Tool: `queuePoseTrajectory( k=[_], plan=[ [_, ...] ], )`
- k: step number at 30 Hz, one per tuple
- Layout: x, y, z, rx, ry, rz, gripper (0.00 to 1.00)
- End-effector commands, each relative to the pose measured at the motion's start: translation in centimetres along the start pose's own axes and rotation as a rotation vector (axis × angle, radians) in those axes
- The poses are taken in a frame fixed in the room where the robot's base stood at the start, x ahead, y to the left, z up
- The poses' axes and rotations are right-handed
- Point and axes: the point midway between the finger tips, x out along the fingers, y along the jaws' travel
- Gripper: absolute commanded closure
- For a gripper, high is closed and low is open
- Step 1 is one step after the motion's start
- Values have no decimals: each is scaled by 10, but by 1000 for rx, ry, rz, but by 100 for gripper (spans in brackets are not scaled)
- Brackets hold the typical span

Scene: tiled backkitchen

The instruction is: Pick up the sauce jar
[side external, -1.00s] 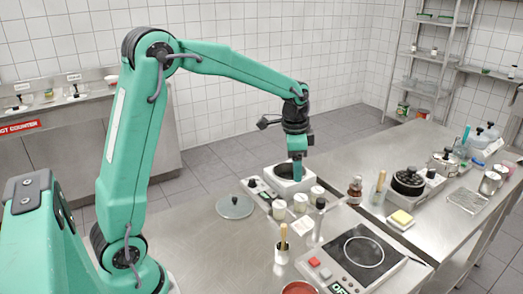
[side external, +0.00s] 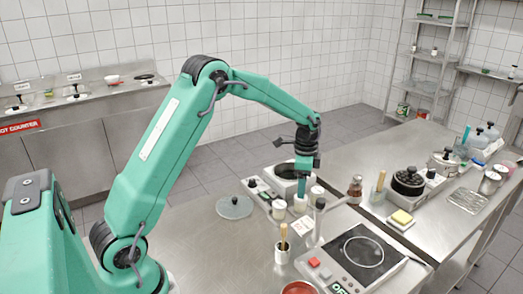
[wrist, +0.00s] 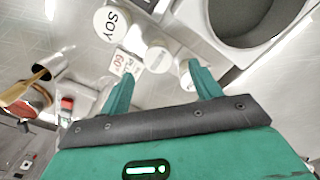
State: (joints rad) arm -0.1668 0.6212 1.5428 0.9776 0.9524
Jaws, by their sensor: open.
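Several small white-lidded jars stand in a row before the cooker; I cannot tell which is the sauce jar. In the wrist view, one large lid reads SOY (wrist: 112,22). A second white-lidded jar (wrist: 157,57) is ahead of the gap between my fingers, and a third (wrist: 187,72) is beside the right finger, partly hidden by it. In the side view, a left jar (side external: 279,209) and a right jar (side external: 317,191) show; my gripper hides the middle one. My gripper (side external: 301,198) points down over the row; in the wrist view its fingers (wrist: 160,82) are apart with nothing held.
Behind is a cooker with a pot (side external: 288,171). A glass lid (side external: 235,207) lies left. A utensil cup (side external: 282,252) and a hob (side external: 362,252) are in front. A small price card (wrist: 122,63) stands near the jars.

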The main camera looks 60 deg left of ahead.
Motion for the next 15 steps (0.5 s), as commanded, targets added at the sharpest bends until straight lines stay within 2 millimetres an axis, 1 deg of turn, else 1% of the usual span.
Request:
queuePoseTrajectory(
  k=[1,3,11,15],
  plan=[
    [5,0,0,0,-1,1,37],
    [9,1,0,0,-1,1,37],
    [13,1,0,0,-1,1,37],
    [22,2,1,0,-1,2,37]
  ],
)
